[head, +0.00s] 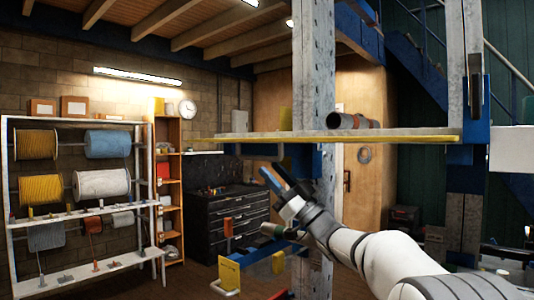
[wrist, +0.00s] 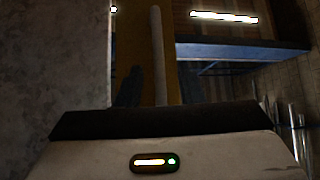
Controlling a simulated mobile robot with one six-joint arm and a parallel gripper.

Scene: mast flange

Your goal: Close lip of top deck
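The top deck (head: 390,135) is a thin, level shelf between the grey posts, with a yellow strip along its near edge. A small yellow plate (head: 285,118) stands upright at its back; I cannot tell which yellow part is the lip. My gripper (head: 274,175) is below the deck's left part, pointing up and left, with its fingers apart and empty. In the wrist view a pale bar (wrist: 157,50) runs along a yellow-brown panel (wrist: 132,45). It appears between the two dark fingers of my gripper (wrist: 158,88), with gaps on both sides. Contact is not visible.
Rusty pipe pieces (head: 345,121) lie on the deck. A grey post (head: 313,65) rises close beside my gripper. Below is a blue lower deck (head: 262,248) with yellow plates (head: 230,275). A cable-reel rack (head: 75,205) and a black drawer cabinet (head: 230,218) stand farther left.

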